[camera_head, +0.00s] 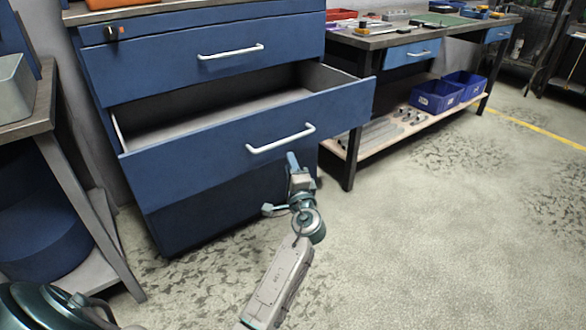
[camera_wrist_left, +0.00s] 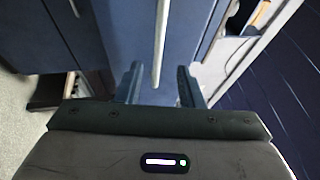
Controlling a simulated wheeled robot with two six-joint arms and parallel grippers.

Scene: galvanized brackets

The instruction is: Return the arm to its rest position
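My left arm rises from the bottom of the head view, stretched out towards the blue cabinet. Its gripper (camera_head: 291,160) is just below the white handle (camera_head: 281,139) of the pulled-out drawer (camera_head: 215,142). In the left wrist view the two fingers of my left gripper (camera_wrist_left: 160,83) stand apart with nothing held. The handle (camera_wrist_left: 161,45) shows as a pale bar ahead, in line with the gap between them. I cannot tell whether the gripper touches the drawer front. My right gripper is not in view.
The open drawer looks empty inside. The drawer above it (camera_head: 205,54) is shut. A workbench (camera_head: 370,38) with tools stands at the right, with blue bins (camera_head: 437,96) on its lower shelf. A table (camera_head: 42,100) stands at the left. The floor at right is clear.

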